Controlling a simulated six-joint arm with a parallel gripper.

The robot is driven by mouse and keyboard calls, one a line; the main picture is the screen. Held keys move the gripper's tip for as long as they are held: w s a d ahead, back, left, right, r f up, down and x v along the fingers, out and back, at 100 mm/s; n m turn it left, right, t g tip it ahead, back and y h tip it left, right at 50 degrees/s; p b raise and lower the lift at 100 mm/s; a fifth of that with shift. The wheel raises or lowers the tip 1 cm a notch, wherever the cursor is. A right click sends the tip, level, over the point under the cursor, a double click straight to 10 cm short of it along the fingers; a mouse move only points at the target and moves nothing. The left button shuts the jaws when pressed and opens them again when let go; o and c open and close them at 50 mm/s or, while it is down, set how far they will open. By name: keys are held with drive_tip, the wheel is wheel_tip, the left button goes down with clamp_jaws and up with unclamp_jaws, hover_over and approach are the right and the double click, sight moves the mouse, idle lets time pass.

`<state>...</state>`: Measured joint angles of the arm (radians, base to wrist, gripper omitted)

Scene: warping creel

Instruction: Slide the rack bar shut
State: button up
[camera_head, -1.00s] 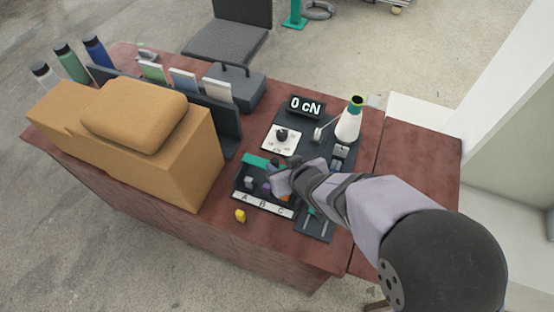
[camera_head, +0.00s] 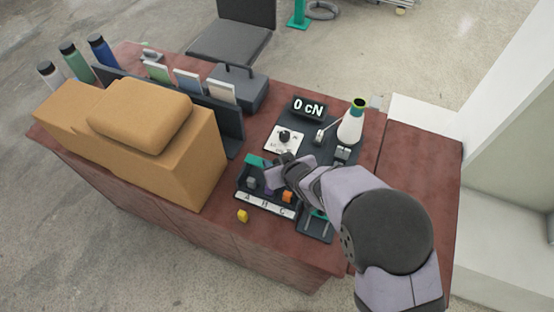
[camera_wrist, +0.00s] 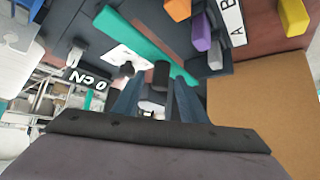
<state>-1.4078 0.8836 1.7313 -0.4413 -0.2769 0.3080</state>
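The rack (camera_head: 241,196) is a dark tray with a white strip marked A, B and C, standing on the red-brown table. Its teal bar (camera_head: 255,161) lies along the back edge; my gripper hides part of it. In the wrist view the teal bar (camera_wrist: 146,43) runs diagonally beyond my fingers.
Orange (camera_head: 287,196) and purple pieces sit in the rack; a yellow piece (camera_head: 243,215) lies in front. Behind are a dial plate (camera_head: 284,141), a "0 cN" display (camera_head: 308,107) and a white cone (camera_head: 350,124). A tan box (camera_head: 185,155) stands left.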

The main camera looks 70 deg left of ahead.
drive_tip(key=shift+a+f, duration=0.1)
clamp_jaws()
drive_tip(key=shift+s+d+f+b, duration=0.15)
drive_tip(key=shift+s+d+b, duration=0.25)
drive_tip(key=shift+b, duration=0.3)
drive_tip(key=s+d+b, duration=0.3)
drive_tip(key=shift+s+b, duration=0.2)
drive_tip(key=shift+b, duration=0.2)
drive_tip(key=shift+s+d, duration=0.25)
drive_tip(key=shift+d, duration=0.15)
drive_tip(key=shift+r, duration=0.2)
unclamp_jaws()
